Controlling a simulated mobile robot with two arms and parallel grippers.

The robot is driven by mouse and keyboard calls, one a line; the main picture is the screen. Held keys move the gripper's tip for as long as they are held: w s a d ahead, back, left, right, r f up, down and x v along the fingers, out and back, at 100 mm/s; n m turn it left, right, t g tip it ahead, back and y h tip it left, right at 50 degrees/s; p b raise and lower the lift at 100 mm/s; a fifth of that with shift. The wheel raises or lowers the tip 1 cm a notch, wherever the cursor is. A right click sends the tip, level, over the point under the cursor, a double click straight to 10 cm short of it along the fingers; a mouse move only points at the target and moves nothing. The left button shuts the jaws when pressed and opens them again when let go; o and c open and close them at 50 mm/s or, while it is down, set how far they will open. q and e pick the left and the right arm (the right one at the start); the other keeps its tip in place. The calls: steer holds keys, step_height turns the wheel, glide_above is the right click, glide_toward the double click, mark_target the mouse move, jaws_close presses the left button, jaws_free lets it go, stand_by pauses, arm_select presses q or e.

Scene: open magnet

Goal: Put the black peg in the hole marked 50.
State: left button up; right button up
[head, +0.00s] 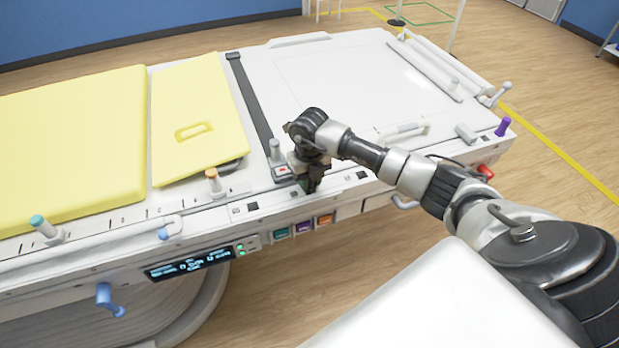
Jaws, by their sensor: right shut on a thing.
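My right gripper (311,184) points down over the front rail (345,190) of the white table, near its middle. It is shut on the black peg, which is hard to tell apart from the dark fingers at this size. The fingertips are close to the rail's surface; I cannot tell whether the peg touches it. Small marks and squares line the rail, but no number 50 is readable, and the spot under the gripper is hidden. My left gripper is not in view.
Yellow pads (70,140) cover the left. A lit display (188,264) is on the front side.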

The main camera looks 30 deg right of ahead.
steer(key=shift+f+b, duration=0.3)
steer(key=shift+f, duration=0.15)
steer(key=o, duration=1)
